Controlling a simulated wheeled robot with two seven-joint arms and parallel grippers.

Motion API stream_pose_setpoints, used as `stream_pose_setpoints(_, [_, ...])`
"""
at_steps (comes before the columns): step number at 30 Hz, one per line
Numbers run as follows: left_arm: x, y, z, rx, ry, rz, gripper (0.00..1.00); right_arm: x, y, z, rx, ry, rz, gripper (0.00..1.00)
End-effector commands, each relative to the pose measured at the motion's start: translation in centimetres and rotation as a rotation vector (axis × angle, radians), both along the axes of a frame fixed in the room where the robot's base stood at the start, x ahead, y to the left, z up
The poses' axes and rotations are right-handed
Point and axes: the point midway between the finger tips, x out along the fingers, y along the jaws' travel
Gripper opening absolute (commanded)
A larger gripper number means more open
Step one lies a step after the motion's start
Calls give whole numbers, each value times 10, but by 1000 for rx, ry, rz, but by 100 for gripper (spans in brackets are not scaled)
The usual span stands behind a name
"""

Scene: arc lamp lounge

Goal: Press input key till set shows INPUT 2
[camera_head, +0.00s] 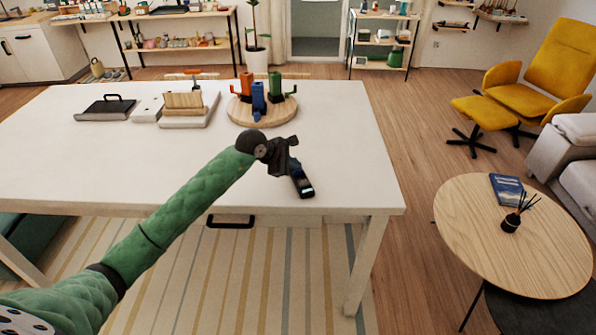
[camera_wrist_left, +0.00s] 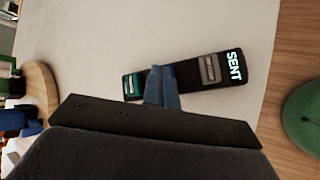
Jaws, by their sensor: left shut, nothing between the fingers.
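A slim black handset (camera_head: 306,189) lies near the front right edge of the white table. My left gripper (camera_head: 294,169) is shut and empty over the handset. In the left wrist view its blue-grey fingertips (camera_wrist_left: 161,73) cover the middle of the handset between the two keys; I cannot tell whether they touch it. My right gripper is out of view.
The white table (camera_head: 330,130) is clear around the handset. Further back are a round wooden board (camera_head: 240,114) with coloured figures, a wooden block on a stand (camera_head: 184,104) and a dark tray (camera_head: 105,108). A round side table (camera_head: 470,230) stands at right.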

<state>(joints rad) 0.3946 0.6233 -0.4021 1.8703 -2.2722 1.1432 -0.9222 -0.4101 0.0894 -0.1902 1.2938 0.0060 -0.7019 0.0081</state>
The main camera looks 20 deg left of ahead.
Motion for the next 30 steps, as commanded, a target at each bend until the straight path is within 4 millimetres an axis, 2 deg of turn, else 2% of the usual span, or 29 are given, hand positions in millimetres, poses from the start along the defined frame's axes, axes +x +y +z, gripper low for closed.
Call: stream_pose_setpoints(30, [0,0,-11,0,0,0,0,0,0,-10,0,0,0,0])
